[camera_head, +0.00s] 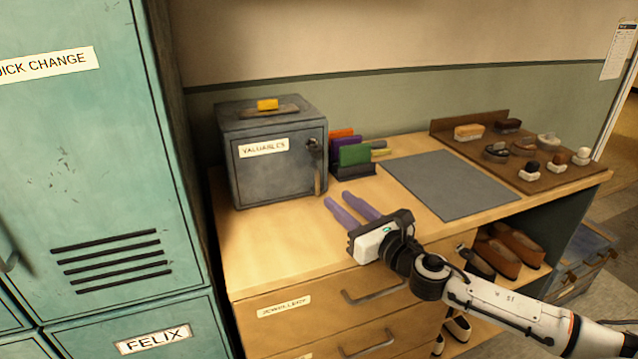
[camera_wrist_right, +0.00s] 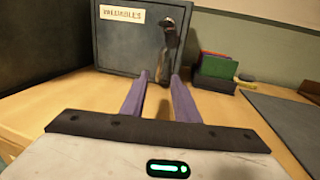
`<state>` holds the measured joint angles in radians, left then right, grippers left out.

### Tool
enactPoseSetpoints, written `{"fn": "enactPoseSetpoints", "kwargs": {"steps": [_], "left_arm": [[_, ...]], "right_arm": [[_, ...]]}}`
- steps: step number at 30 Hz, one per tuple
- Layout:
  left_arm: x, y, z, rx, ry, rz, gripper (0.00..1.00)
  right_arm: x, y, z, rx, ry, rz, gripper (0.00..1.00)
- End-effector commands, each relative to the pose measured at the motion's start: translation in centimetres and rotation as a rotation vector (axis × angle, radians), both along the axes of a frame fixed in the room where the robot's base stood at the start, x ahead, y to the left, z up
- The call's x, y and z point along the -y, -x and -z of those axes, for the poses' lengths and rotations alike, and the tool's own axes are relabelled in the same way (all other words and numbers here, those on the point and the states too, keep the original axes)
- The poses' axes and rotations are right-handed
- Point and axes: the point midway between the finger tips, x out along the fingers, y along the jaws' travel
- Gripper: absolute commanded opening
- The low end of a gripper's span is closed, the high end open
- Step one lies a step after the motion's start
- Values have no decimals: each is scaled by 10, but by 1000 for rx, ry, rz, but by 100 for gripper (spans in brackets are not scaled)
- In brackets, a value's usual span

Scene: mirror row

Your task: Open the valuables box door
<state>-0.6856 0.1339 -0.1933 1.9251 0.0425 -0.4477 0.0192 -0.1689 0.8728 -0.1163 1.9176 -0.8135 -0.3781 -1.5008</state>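The valuables box (camera_head: 275,180) is a dark grey metal box with a white "VALUABLES" label, on the left end of the wooden counter. The handle also shows in the right wrist view (camera_wrist_right: 167,62). My right gripper (camera_head: 336,202) has two purple fingers, spread apart with nothing between them. It points at the box front, short of the handle. In the right wrist view the fingertips (camera_wrist_right: 159,76) appear on either side of the handle's lower end. My left gripper is not in view.
Coloured cards in a holder (camera_head: 354,158) stand right of the box. A grey mat (camera_head: 450,184) and a brown tray (camera_head: 560,178) with brushes lie further right. Teal lockers (camera_head: 110,200) rise close on the left. The counter front is clear.

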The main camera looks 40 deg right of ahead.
Motion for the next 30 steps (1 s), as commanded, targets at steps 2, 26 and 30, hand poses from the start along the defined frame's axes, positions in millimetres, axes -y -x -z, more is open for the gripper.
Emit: {"fn": "enactPoseSetpoints", "kwargs": {"steps": [2,26,30], "left_arm": [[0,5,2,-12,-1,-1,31],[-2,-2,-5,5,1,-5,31],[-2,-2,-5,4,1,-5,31]], "right_arm": [[1,-14,-3,3,-2,1,28],[3,-84,0,-1,-1,-1,28],[3,-84,0,-1,-1,-1,18]]}}
